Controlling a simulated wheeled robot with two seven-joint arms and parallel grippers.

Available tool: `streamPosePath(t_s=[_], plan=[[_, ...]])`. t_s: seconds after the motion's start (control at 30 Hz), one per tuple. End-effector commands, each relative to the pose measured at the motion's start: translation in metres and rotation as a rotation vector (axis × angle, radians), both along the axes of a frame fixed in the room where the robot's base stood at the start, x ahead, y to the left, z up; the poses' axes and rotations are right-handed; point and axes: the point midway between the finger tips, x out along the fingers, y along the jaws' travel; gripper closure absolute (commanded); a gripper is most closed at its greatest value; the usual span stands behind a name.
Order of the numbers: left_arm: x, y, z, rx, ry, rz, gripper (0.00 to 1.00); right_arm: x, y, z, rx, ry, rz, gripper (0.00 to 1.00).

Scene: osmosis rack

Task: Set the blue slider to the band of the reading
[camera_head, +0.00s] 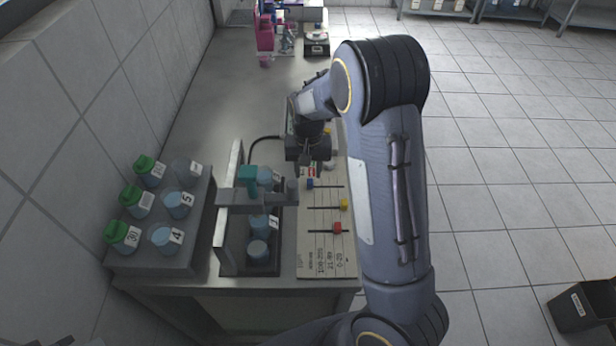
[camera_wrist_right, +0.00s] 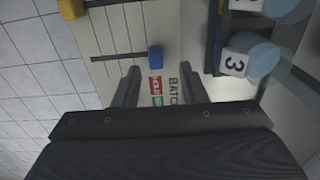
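The slider board (camera_head: 318,245) lies flat at the bench's right front edge, with printed bands at its near end. Its blue slider (camera_head: 310,184) sits at the left end of its slot; it also shows in the right wrist view (camera_wrist_right: 155,57). A yellow slider (camera_head: 344,204) and a red slider (camera_head: 337,228) sit on nearer slots. My right gripper (camera_head: 308,168) is over the board's far end. In the wrist view its fingers (camera_wrist_right: 160,80) are apart and empty, with the blue slider just beyond the tips. My left gripper is out of view. No reading is legible.
A grey rack (camera_head: 228,255) with numbered beakers and a teal-topped part (camera_head: 248,178) stands just left of the board. A stepped stand (camera_head: 150,265) of green-capped jars and cups is further left. A cable (camera_head: 262,138) runs behind. Red and green labels (camera_wrist_right: 156,88) lie between the fingers.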

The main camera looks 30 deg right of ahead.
Motion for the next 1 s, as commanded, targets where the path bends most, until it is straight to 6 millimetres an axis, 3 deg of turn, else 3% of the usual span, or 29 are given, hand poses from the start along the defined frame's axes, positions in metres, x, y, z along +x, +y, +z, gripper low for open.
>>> streamPosePath(t_s=[0.1, 0.3, 1.0], plan=[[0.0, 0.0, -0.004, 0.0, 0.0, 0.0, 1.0, 0.001, 0.0, 0.021, 0.001, -0.005, 0.001, 0.62], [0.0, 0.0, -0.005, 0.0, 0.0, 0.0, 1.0, 0.0, 0.0, 0.04, 0.0, -0.001, 0.0, 0.62], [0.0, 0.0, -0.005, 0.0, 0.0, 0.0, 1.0, 0.0, 0.0, 0.043, 0.0, 0.001, 0.0, 0.62]])
